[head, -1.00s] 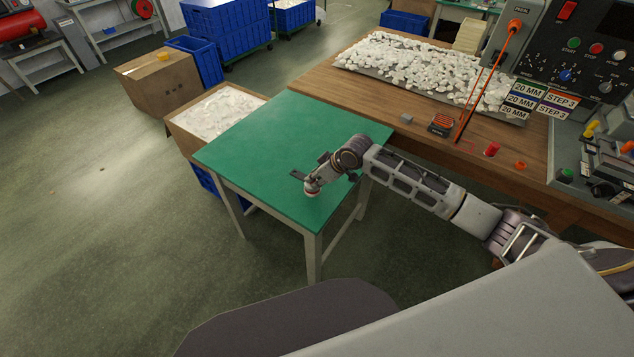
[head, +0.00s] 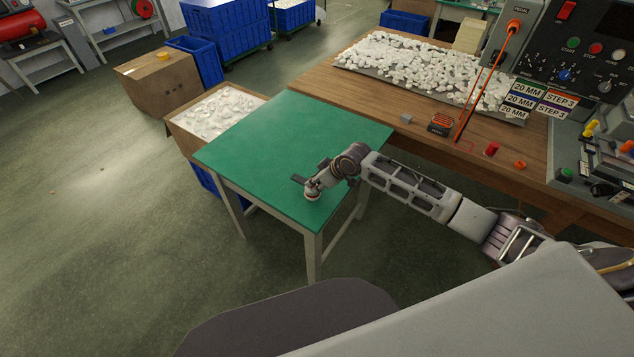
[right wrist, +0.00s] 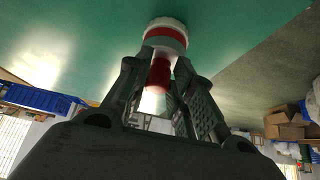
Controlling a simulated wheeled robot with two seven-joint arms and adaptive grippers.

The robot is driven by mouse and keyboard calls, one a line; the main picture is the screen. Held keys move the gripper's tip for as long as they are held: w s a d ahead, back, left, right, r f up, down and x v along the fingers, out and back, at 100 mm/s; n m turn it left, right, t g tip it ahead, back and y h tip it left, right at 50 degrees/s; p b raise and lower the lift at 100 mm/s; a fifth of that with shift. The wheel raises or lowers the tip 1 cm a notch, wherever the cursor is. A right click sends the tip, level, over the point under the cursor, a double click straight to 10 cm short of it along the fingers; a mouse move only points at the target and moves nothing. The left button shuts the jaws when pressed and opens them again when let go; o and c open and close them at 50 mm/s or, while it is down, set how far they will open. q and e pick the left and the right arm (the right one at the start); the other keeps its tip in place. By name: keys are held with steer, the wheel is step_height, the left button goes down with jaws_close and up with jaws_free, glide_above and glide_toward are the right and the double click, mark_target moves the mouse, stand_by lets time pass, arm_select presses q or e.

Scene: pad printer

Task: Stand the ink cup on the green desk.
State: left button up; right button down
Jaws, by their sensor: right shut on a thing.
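The green desk (head: 250,145) stands in the middle of the head view, and its top fills the upper part of the right wrist view (right wrist: 80,40). My right gripper (head: 313,188) is low over the desk's near corner. In the right wrist view it is shut on the ink cup (right wrist: 166,36), which has a white rim, a red band and a red stem between the fingers. In the head view the cup (head: 312,197) shows only as a small pale piece under the gripper. I cannot tell whether its base touches the desk. My left gripper is out of view.
A wooden bench (head: 440,147) with a tray of white parts (head: 425,68) and the printer's control panel (head: 585,45) lies to the right. An open box of white parts (head: 215,112) sits behind the desk's left edge. The rest of the desk top is clear.

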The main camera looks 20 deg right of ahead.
steer(key=shift+s+f, duration=0.25)
steer(key=shift+f, duration=0.3)
steer(key=c, duration=1.2)
jaws_free()
steer(key=shift+f, duration=0.15)
steer(key=shift+c, duration=0.2)
steer(key=shift+w, duration=0.1)
steer(key=shift+w+r, duration=0.1)
steer(key=shift+r, duration=0.7)
steer(key=shift+d+r, duration=0.1)
steer(key=shift+r, duration=0.15)
steer(key=v, duration=1.1)
steer(key=shift+r, duration=0.3)
steer(key=shift+d, duration=0.1)
